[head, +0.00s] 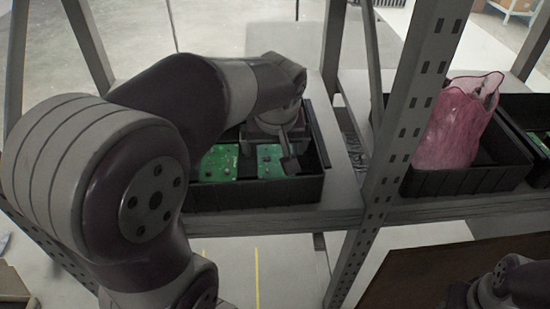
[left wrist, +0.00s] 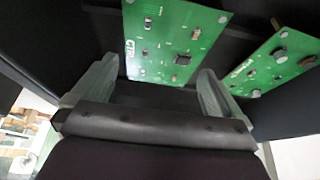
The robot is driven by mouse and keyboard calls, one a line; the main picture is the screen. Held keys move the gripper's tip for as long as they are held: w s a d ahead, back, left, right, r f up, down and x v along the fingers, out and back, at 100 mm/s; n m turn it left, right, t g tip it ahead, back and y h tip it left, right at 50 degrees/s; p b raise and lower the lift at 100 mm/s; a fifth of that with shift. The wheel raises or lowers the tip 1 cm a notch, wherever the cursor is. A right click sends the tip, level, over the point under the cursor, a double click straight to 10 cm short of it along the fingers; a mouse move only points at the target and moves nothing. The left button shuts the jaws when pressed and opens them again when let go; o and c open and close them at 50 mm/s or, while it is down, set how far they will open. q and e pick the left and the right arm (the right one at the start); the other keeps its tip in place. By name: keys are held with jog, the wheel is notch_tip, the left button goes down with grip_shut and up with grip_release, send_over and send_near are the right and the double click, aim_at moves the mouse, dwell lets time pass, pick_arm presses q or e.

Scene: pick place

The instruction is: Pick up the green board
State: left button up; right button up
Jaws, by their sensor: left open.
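Two green boards with small chips lie in a black bin on the shelf. In the head view one board (head: 218,164) is at the left and the other (head: 270,160) at the right, partly covered by my left gripper (head: 268,157). In the left wrist view one board (left wrist: 175,40) lies ahead of and between the open fingers of my left gripper (left wrist: 158,72). The other board (left wrist: 282,60) is beyond the right finger. The left gripper is open and empty, pointing down into the bin. Whether a finger touches a board is unclear. My right gripper is not clearly visible.
The black bin's walls (head: 255,195) surround the boards closely. A grey shelf post (head: 400,130) stands to the right. Beyond it, another black bin (head: 465,181) holds a pink translucent bag (head: 455,125). A further bin with a green item sits at the right edge.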

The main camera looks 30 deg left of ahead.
pick_arm(q)
jog(key=shift+w+f, duration=0.1)
jog(key=shift+w, duration=0.1)
jog(key=c, duration=0.8)
jog(key=shift+s, duration=0.1)
jog(key=shift+c, duration=1.2)
jog(key=shift+s, duration=0.15)
jog(key=shift+r, duration=0.2)
